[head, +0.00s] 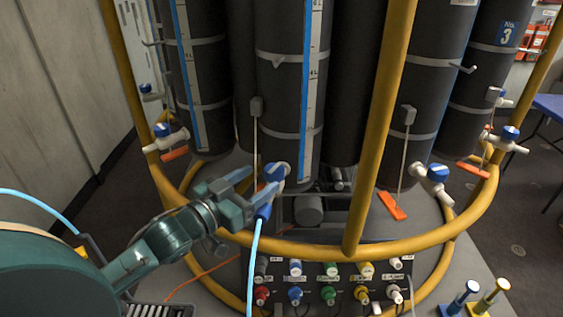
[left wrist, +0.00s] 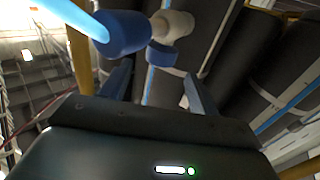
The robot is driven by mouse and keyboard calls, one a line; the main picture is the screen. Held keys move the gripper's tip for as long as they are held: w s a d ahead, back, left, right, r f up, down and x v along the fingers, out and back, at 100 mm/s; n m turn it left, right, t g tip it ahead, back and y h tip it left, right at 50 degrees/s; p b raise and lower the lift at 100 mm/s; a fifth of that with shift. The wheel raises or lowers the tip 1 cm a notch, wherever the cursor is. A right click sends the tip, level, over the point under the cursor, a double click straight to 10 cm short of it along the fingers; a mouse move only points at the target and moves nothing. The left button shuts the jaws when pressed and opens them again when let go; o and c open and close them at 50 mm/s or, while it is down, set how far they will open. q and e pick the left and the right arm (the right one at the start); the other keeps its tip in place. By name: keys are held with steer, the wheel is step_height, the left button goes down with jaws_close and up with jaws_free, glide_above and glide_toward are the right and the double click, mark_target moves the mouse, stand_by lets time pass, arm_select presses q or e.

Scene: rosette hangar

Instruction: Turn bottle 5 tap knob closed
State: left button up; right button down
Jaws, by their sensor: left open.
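A blue tap knob (head: 276,171) sits on a white tap at the foot of the middle dark bottle (head: 283,70); no number shows on that bottle. My left gripper (head: 252,187) is open, its fingers pointing at this tap from the left. In the left wrist view the knob (left wrist: 160,54) lies just beyond the space between the fingertips, below the white tap body (left wrist: 176,24). I cannot tell if the fingers touch it. A blue hose connector (left wrist: 124,33) joins the tap, with a pale blue hose (head: 254,262) hanging from it. My right gripper is not in view.
A yellow tubular frame (head: 372,140) rings the bottles, its lower hoop passing beneath the tap. Other white taps with blue knobs (head: 438,172) stand left and right. A panel of coloured connectors (head: 329,268) is below. A neighbouring bottle bears a No. 3 label (head: 506,33).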

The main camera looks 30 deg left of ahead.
mark_target(280, 164)
arm_select(q)
steer(key=p+x, duration=0.1)
steer(key=x, duration=0.5)
steer(key=shift+w, duration=0.3)
steer(key=shift+w+d, duration=0.25)
steer(key=shift+w, duration=0.4)
steer(key=c, duration=1)
